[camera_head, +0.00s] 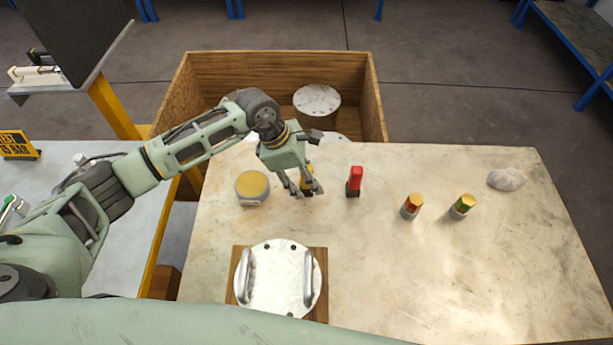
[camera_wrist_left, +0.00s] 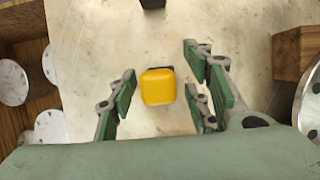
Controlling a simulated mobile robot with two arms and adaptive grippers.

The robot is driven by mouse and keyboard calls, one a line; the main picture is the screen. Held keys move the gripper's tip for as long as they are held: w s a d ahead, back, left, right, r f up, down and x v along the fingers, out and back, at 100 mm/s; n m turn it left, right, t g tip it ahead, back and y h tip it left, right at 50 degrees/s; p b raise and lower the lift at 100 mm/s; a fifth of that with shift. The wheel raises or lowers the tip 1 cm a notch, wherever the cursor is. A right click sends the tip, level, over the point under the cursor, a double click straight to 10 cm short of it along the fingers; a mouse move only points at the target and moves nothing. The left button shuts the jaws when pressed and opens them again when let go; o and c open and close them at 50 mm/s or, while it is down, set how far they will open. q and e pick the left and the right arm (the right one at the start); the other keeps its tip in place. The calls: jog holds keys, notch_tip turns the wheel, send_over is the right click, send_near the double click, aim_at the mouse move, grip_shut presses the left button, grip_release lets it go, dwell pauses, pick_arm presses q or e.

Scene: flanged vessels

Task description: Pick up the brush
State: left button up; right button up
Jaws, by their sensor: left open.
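A small upright yellow-topped block with a dark lower part, which seems to be the brush (camera_head: 308,171), stands on the worktable and is partly hidden by my left gripper. In the left wrist view the yellow top of the brush (camera_wrist_left: 158,87) shows between the spread fingers, with a gap on each side. My left gripper (camera_head: 306,190) points down over it and is open; its green finger pads also show in the left wrist view (camera_wrist_left: 162,92). No bristles can be made out. My right gripper is not in view.
A red block with a black base (camera_head: 355,180) stands just right of my left gripper. A yellow-topped can (camera_head: 252,187) is to the left. A flanged lid with two handles (camera_head: 278,278) lies in front. Two capped cylinders and a grey lump (camera_head: 507,179) are at right. A wooden crate (camera_head: 375,100) stands behind.

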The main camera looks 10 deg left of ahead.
pick_arm(q)
jog(key=shift+d+f, duration=0.1)
jog(key=shift+f, duration=0.05)
grip_shut()
dwell(0.4)
notch_tip(320, 180, up, 4)
jog(key=shift+w+b, duration=0.1)
jog(key=shift+b, duration=0.9)
jog(key=s+d+r+b, duration=0.3)
jog(key=s+d+r, duration=0.2)
jog(key=d, duration=0.5)
notch_tip(320, 180, up, 2)
jog(key=shift+d, duration=0.3)
